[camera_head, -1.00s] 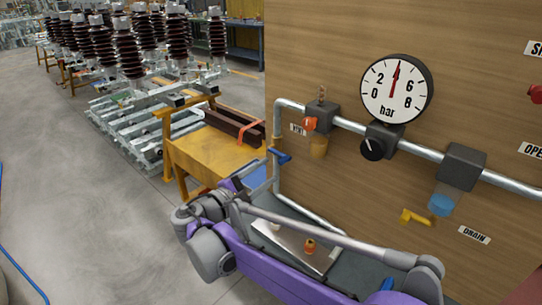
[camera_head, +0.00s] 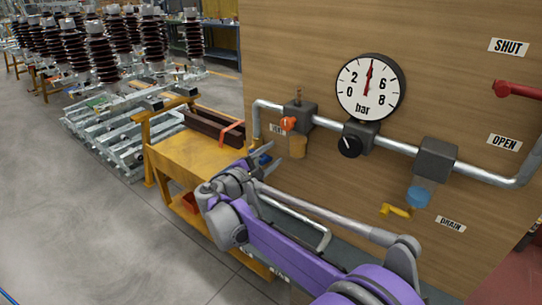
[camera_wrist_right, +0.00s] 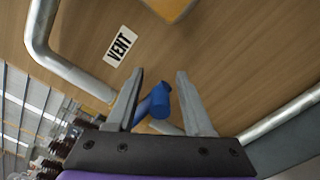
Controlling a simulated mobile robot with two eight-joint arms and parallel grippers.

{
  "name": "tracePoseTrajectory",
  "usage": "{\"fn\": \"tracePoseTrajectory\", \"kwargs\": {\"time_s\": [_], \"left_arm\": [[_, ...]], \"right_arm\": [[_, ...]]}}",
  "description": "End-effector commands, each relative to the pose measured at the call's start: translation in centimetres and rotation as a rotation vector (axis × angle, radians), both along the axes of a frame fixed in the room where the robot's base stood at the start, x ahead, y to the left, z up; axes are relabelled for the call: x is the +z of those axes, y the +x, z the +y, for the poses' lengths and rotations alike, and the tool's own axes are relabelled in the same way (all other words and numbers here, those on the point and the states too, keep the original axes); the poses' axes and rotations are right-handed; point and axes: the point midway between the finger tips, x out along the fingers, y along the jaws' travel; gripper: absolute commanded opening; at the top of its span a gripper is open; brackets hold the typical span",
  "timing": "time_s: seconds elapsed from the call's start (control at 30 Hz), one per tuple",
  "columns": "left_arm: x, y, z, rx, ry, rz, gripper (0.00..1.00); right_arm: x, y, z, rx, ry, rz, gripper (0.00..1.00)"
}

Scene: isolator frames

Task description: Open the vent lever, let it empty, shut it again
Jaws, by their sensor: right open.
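The blue vent lever (camera_wrist_right: 158,101) shows in the right wrist view between the two fingers of my right gripper (camera_wrist_right: 158,82). The fingers are apart, with a gap visible beside the lever. The VENT label (camera_wrist_right: 121,46) is on the wooden panel beyond. In the head view, the blue lever (camera_head: 264,159) is small beside my right gripper, partly hidden by my arm. The pressure gauge (camera_head: 370,88) has its red needle pointing nearly straight up, midway between 2 and 6. My left gripper is not in view.
An orange knob (camera_head: 288,124) and a black knob (camera_head: 349,146) sit along the pipe. A yellow drain lever (camera_head: 397,210) and a red lever (camera_head: 517,90) are to the right.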

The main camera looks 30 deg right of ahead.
Motion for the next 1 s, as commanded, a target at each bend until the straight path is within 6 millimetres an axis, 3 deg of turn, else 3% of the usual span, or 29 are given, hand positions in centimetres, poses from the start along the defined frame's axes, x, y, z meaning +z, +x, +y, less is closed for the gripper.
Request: {"fn": "tracePoseTrajectory", "kwargs": {"time_s": [0.03, 0.33, 1.0], "left_arm": [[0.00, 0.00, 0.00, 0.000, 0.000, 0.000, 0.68], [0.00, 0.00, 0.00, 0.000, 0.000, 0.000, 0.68], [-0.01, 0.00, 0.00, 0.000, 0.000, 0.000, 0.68]], "right_arm": [[0.00, -0.01, 0.02, 0.000, 0.000, 0.000, 0.52], [0.00, -0.03, 0.03, 0.000, 0.000, 0.000, 0.00], [-0.10, -0.06, 0.05, 0.000, 0.002, 0.002, 0.00]]}}
